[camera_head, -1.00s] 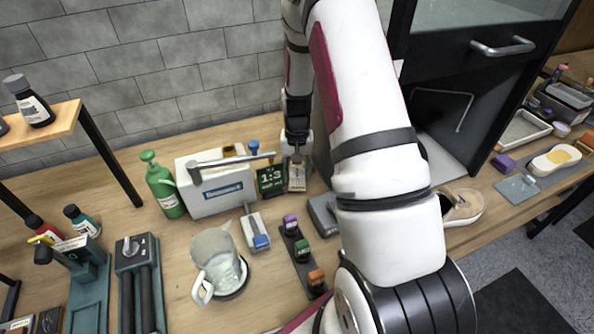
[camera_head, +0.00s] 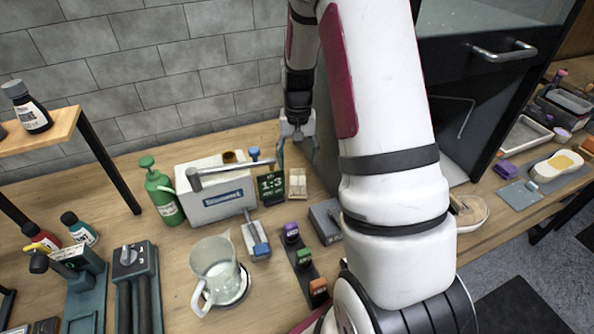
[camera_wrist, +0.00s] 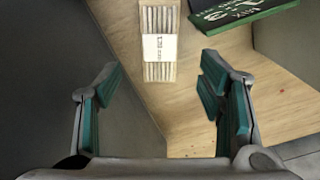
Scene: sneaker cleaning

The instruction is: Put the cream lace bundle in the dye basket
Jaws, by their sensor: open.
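The cream lace bundle (camera_head: 298,185) lies on the wooden table, right of the green sign marked 1:3. In the wrist view it is a flat row of cream strands with a white paper band (camera_wrist: 158,50). My gripper (camera_head: 297,146) is open and empty, above and behind the bundle toward the wall. In the wrist view the gripper's teal-padded fingers (camera_wrist: 160,85) are spread wide, with the bundle lying beyond the tips and apart from them. I cannot make out a dye basket; my arm hides part of the table.
A glass jug (camera_head: 215,268) and a rack of coloured blocks (camera_head: 304,262) are nearer. A dark cabinet (camera_head: 455,90) stands right of my arm.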

